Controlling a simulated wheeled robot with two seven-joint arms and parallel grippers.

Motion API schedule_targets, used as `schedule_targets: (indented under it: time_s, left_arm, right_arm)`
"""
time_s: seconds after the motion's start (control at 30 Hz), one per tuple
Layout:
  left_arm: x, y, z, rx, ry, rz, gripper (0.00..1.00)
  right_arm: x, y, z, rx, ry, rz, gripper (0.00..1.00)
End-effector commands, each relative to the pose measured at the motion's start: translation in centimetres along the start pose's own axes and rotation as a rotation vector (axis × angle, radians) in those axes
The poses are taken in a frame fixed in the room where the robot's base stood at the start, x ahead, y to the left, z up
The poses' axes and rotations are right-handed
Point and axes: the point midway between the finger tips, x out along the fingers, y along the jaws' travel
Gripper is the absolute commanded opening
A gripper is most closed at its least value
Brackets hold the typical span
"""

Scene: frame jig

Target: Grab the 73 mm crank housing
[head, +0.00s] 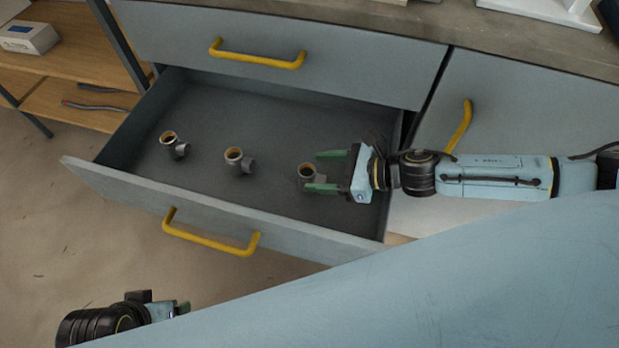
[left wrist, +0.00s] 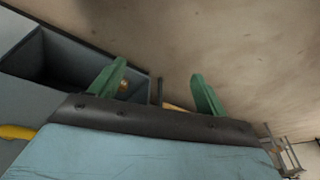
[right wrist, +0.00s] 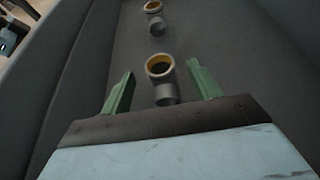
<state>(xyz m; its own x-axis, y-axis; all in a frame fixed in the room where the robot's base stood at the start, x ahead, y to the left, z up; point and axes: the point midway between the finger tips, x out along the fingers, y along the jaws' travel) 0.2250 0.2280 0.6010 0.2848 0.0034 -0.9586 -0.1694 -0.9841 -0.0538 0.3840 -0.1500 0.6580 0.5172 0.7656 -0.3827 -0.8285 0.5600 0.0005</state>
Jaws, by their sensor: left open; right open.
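Three grey pipe-like housings with yellow-lined mouths stand in the open drawer: a left one (head: 174,145), a middle one (head: 238,160) and a right one (head: 307,176). I cannot tell which is the 73 mm crank housing. My right gripper (head: 318,170) is open over the right housing, its green fingers on either side of it. In the right wrist view this housing (right wrist: 161,78) lies between the fingertips, and another housing (right wrist: 154,16) stands farther off. I cannot tell whether the fingers touch it. My left gripper (left wrist: 158,84) is open and empty, outside the drawer, low at the left.
The open drawer (head: 222,210) has a yellow handle (head: 208,240) on its front. A closed drawer (head: 330,45) sits above it, and a cabinet door (head: 520,105) is to the right. A wooden shelf (head: 75,50) stands at the left. The drawer floor between the housings is clear.

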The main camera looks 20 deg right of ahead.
Motion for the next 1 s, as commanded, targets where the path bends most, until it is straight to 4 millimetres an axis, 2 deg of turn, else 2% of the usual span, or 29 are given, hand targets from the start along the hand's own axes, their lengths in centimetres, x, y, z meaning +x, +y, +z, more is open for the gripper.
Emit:
schedule_targets:
  time_s: [0.1,0.23,0.57,0.9,1.0]
  left_arm:
    - [-1.0,0.3,-0.1,-0.003,0.010,0.006,0.76]
    - [-2.1,0.5,-0.2,-0.005,0.016,0.011,0.76]
    - [-2.6,0.6,-0.2,-0.006,0.017,0.012,0.76]
    - [-2.6,0.6,-0.2,-0.006,0.017,0.012,0.76]
    - [-2.6,0.6,-0.2,-0.006,0.017,0.012,0.76]
  right_arm:
    - [2.3,0.0,0.1,-0.003,-0.004,0.002,0.61]
    - [3.9,0.0,-0.1,0.000,-0.002,0.001,0.61]
    - [4.4,0.0,0.0,-0.001,0.000,0.000,0.60]
    - [4.4,0.0,0.0,-0.001,0.000,0.000,0.15]
    - [4.4,0.0,0.1,-0.001,-0.001,0.001,0.06]
